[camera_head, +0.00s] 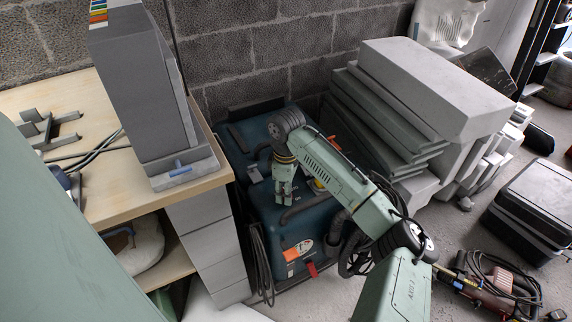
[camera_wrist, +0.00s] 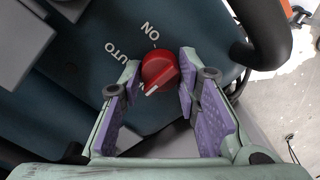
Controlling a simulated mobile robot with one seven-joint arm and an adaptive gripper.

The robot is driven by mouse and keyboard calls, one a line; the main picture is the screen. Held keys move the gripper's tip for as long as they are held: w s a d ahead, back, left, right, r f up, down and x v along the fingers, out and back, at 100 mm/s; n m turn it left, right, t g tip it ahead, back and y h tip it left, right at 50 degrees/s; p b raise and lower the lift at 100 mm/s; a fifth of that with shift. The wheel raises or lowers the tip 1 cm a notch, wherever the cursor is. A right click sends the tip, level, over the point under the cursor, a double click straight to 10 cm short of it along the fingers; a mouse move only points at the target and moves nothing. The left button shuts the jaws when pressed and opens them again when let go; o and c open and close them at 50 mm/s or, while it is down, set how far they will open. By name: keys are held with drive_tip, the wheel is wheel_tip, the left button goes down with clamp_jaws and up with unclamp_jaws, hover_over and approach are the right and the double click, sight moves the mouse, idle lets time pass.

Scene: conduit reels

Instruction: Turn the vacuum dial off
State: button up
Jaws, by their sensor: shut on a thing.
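The pointer faces the lower left of the picture, away from both words; any label there is mostly hidden by a finger. My gripper (camera_wrist: 161,64) has its purple-padded fingers on either side of the dial and is shut on it. In the head view my gripper (camera_head: 283,202) reaches down onto the vacuum's top, hiding the dial.
A wooden workbench (camera_head: 98,185) with a tall grey block stands left of the vacuum. Stacked grey slabs (camera_head: 390,115) stand to the right. A dark hose (camera_head: 338,232) curves along the vacuum. A dark case (camera_head: 535,205) and cabled tools (camera_head: 495,285) lie on the right floor.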

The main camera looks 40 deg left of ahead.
drive_tip(key=shift+s, duration=0.1)
drive_tip(key=o, duration=1.2)
wheel_tip(320, 180, up, 12)
